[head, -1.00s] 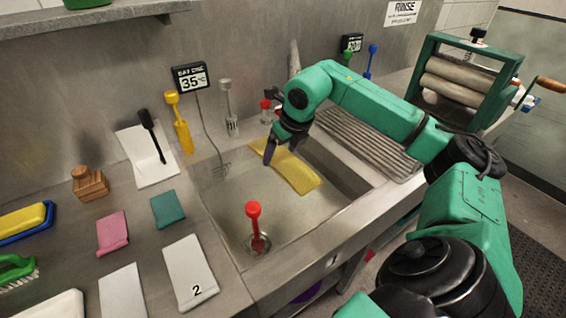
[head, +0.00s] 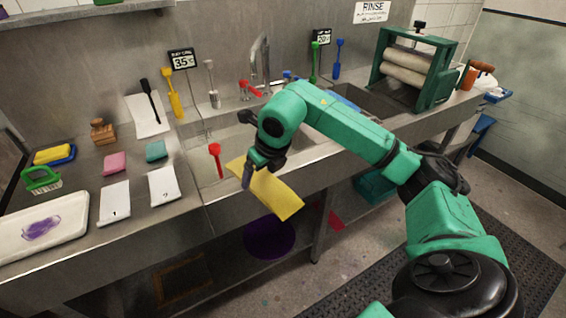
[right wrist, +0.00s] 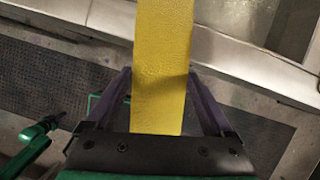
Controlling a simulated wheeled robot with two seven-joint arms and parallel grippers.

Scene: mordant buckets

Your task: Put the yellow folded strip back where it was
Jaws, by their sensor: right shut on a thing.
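My right gripper (head: 250,176) is shut on the yellow strip (head: 277,196) near its left end. It holds the strip over the front of the left sink, and the strip's free end hangs out past the counter's front edge. In the right wrist view the yellow strip (right wrist: 163,60) runs between the two purple fingers (right wrist: 160,100). A pink folded strip (head: 115,163) and a teal folded strip (head: 156,151) lie on the counter at the left, behind two white cards marked 1 (head: 114,203) and 2 (head: 164,190). My left gripper is not in view.
A red-handled tool (head: 215,160) stands in the left sink beside the gripper. A yellow tool (head: 173,93) and a black tool on a white board (head: 144,128) are behind the strips. A wooden block (head: 103,132), green brush (head: 42,180) and stained white tray (head: 40,228) are at the left.

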